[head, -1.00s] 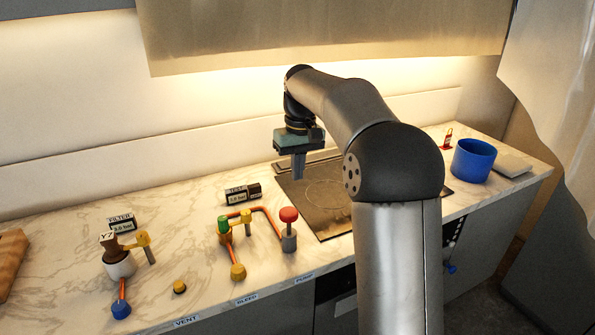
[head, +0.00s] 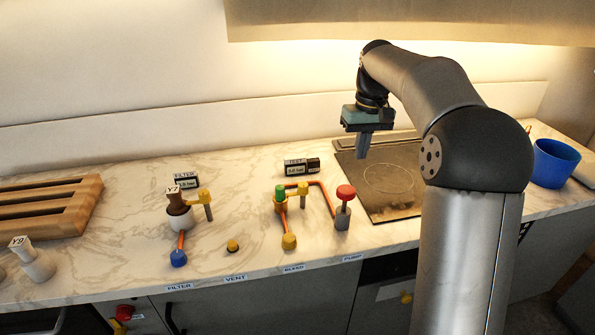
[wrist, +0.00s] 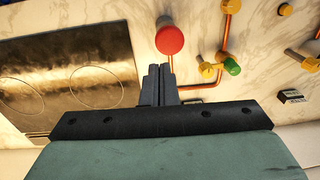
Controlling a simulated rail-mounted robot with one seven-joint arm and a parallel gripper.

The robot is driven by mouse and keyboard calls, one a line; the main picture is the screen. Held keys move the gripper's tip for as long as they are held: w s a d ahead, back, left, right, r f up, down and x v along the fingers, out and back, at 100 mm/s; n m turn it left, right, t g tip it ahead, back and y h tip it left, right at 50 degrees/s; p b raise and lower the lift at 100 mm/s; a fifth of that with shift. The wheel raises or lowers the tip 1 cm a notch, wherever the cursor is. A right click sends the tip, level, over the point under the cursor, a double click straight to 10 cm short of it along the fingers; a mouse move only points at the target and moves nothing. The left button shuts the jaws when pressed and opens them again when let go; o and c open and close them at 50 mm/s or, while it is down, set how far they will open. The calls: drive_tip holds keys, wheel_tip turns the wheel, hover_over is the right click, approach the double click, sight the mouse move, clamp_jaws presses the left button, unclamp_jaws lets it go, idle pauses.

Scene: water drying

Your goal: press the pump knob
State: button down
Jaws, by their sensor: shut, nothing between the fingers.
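The pump knob (head: 345,192) is a red round cap on a grey post at the counter's front, above the "PUMP" label (head: 352,257). It also shows in the wrist view (wrist: 169,40), just beyond the fingertips in the picture. My gripper (head: 363,155) is shut and empty, pointing down above the left part of the dark cooktop, behind and slightly right of the knob. In the wrist view my gripper's fingers (wrist: 159,70) are together and appear apart from the red cap.
Orange pipes with a green knob (head: 281,192) and yellow knobs (head: 289,241) stand left of the pump. A filter assembly (head: 178,222) is further left, near a wooden rack (head: 50,207). The cooktop (head: 390,180) is clear. A blue pot (head: 555,163) is at right.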

idle(0.3)
wheel_tip(320, 180, up, 4)
hover_over(344, 186)
drive_tip(key=w, duration=0.1)
drive_tip(key=shift+a+r+g+h+b, duration=0.1)
drive_tip(key=shift+r+g+h+b, duration=0.05)
drive_tip(key=shift+g+h+b, duration=0.2)
drive_tip(key=f, duration=1.4)
drive_tip(key=shift+s, duration=0.35)
drive_tip(key=shift+f, duration=0.1)
